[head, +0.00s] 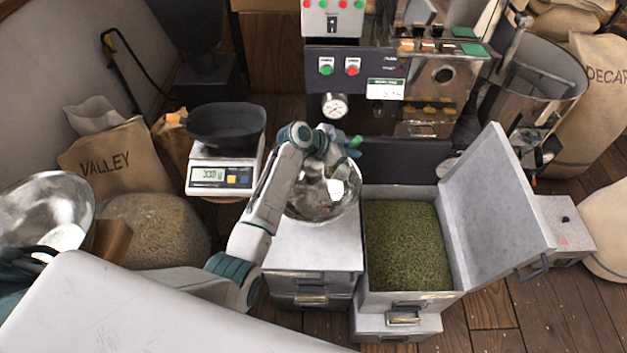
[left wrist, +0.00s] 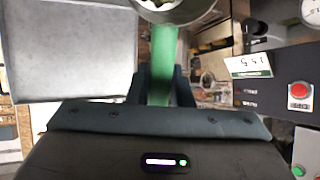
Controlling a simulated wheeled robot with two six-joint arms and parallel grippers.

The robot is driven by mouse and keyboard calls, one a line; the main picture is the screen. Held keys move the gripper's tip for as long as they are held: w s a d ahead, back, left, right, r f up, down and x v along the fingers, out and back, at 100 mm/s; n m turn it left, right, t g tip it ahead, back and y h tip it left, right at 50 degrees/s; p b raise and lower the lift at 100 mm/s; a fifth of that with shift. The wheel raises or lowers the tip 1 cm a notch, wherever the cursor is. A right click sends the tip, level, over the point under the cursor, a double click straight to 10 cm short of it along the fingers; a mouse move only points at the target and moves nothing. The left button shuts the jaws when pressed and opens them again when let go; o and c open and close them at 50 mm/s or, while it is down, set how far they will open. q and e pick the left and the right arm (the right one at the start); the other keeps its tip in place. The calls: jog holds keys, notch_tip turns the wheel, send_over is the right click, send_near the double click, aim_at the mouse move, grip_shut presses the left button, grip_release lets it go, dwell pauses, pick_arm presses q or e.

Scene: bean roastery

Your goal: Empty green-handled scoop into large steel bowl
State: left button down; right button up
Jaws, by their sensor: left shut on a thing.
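My left gripper (head: 343,148) is shut on the green handle of the scoop (head: 354,153), over the back part of a steel bowl (head: 310,208). In the left wrist view the green handle (left wrist: 163,60) runs up from between my fingers (left wrist: 163,88) to the scoop's steel cup (left wrist: 178,12), which is cut off by the top edge. I cannot tell what the cup holds. The bowl is shiny, stands on a grey metal cabinet, and is partly hidden by my arm. A wider steel pan (head: 45,208) shows at the far left. My right gripper is not in view.
An open metal bin (head: 455,240) full of green beans stands right of the bowl, its lid (head: 497,205) tilted up to the right. A scale (head: 222,178) with a dark pan is at the left. The roaster panel (head: 350,68) rises behind the bowl.

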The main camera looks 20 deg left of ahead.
pick_arm(q)
jog(key=shift+s+a+r+t+h+b, duration=0.25)
jog(key=shift+a+r+t+h+b, duration=0.1)
jog(key=shift+a+h+b, duration=0.3)
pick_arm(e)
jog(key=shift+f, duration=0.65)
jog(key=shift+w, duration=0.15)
pick_arm(q)
jog(key=shift+s+a+r, duration=0.1)
jog(key=shift+a+r+h+b, duration=0.1)
jog(key=shift+h+b, duration=0.15)
jog(key=shift+b, duration=0.1)
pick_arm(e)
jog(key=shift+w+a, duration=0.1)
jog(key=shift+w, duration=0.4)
pick_arm(q)
jog(key=shift+s+a, duration=0.1)
